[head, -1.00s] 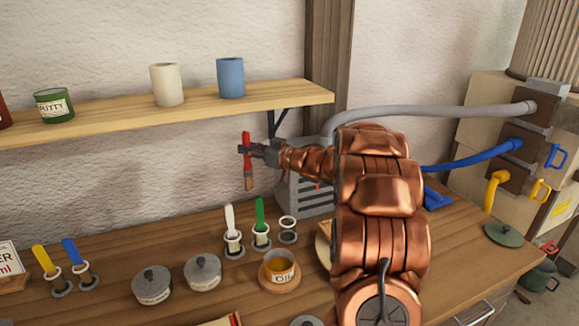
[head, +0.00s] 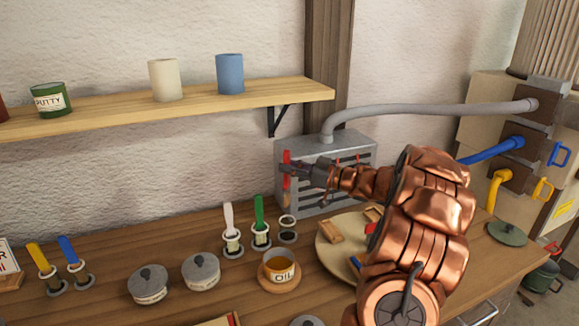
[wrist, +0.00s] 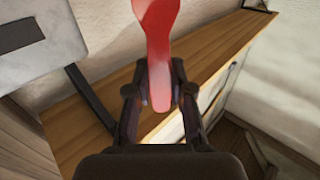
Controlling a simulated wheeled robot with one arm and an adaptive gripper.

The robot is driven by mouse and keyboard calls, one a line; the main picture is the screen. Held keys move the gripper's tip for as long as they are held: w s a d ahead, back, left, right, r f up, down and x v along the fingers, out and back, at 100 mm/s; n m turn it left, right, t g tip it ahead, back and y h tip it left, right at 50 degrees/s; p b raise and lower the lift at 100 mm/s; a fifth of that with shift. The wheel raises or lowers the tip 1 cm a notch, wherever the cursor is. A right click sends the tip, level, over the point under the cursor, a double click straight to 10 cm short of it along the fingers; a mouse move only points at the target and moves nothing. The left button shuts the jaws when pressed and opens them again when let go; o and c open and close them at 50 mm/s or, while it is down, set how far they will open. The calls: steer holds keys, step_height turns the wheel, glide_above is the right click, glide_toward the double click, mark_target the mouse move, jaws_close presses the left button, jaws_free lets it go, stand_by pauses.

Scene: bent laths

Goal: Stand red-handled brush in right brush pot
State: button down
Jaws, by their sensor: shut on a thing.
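The red-handled brush (head: 286,163) is in my gripper (head: 300,168), roughly upright with its handle up and bristles down, in front of a grey vented box. In the wrist view the red handle (wrist: 157,28) rises between the two fingers of my gripper (wrist: 157,85), which are shut on it. Two open-topped pots stand upright on the wall shelf: a cream one (head: 165,80) on the left and a blue one (head: 230,75) on the right. Their insides are hidden. The brush is apart from both, lower and to the right of the blue one.
The shelf (head: 125,112) ends just right of the blue pot, by a wooden post (head: 331,60). A green putty tin (head: 50,100) stands further left. Ring holders with brushes, an empty ring holder (head: 287,228), lidded tins and an oil pot (head: 279,272) occupy the bench. The grey box (head: 335,155) carries a pipe.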

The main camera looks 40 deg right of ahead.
steer(key=b, duration=0.3)
glide_above(288, 194)
steer(key=shift+d+f, duration=0.15)
steer(key=shift+f, duration=0.9)
steer(key=shift+d+f, duration=0.15)
steer(key=shift+f, duration=0.85)
steer(key=shift+f+b, duration=1.15)
steer(key=shift+f, duration=1.65)
steer(key=c, duration=1)
jaws_free()
steer(key=shift+o, duration=0.2)
step_height(288, 194, up, 10)
steer(key=shift+w, duration=0.1)
